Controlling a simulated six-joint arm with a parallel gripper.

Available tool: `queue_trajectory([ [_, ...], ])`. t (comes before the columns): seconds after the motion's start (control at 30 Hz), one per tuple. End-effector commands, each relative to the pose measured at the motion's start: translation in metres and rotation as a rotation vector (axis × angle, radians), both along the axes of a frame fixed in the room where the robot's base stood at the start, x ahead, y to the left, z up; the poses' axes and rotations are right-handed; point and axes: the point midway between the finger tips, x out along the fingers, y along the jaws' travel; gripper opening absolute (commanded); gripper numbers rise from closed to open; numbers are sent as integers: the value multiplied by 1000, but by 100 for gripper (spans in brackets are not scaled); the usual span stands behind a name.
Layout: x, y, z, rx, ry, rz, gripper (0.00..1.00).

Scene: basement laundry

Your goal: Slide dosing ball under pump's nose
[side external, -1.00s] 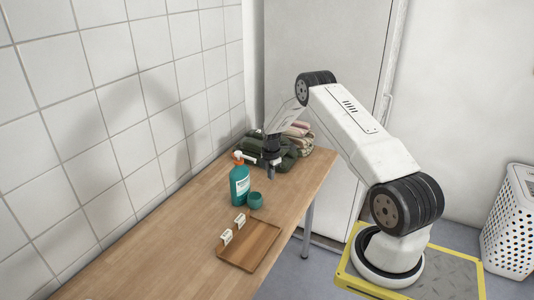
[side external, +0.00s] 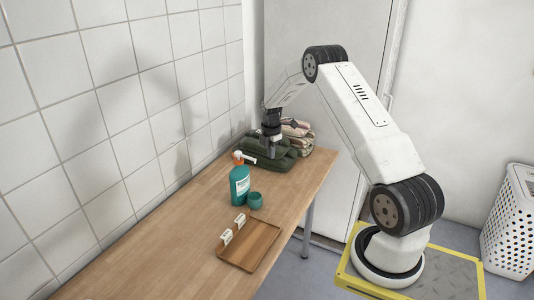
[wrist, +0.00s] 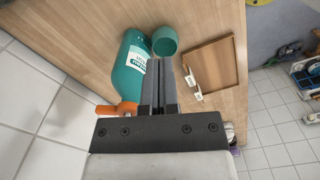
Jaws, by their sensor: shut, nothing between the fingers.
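The teal dosing ball (side external: 255,200), a small open cup, sits on the table right beside the bottle. In the wrist view the bottle (wrist: 131,65) and dosing ball (wrist: 165,41) show ahead of the fingers, the ball's open top visible. My gripper (side external: 272,155) is shut and empty, pointing down above the table beyond the bottle, in front of the folded towels. It touches neither bottle nor ball as far as I can see.
A wooden tray (side external: 233,264) with small white cards (side external: 226,237) at its edge lies on the near part of the table. Folded green and striped towels (side external: 297,139) are stacked at the far end. The tiled wall (side external: 120,110) bounds the left side.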

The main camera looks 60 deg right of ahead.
Motion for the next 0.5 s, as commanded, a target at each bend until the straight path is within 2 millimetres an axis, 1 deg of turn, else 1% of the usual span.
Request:
queue_trajectory([
  [0.03,1,-1,16,-4,-4,0,0],
  [0.1,1,-1,35,-4,-5,0,0],
  [0.37,0,0,97,-2,-3,0,0],
  [0.4,1,-1,108,-4,-4,0,0],
  [0.47,1,-1,123,-4,-4,0,0],
  [0.5,4,9,118,-6,17,7,0],
])
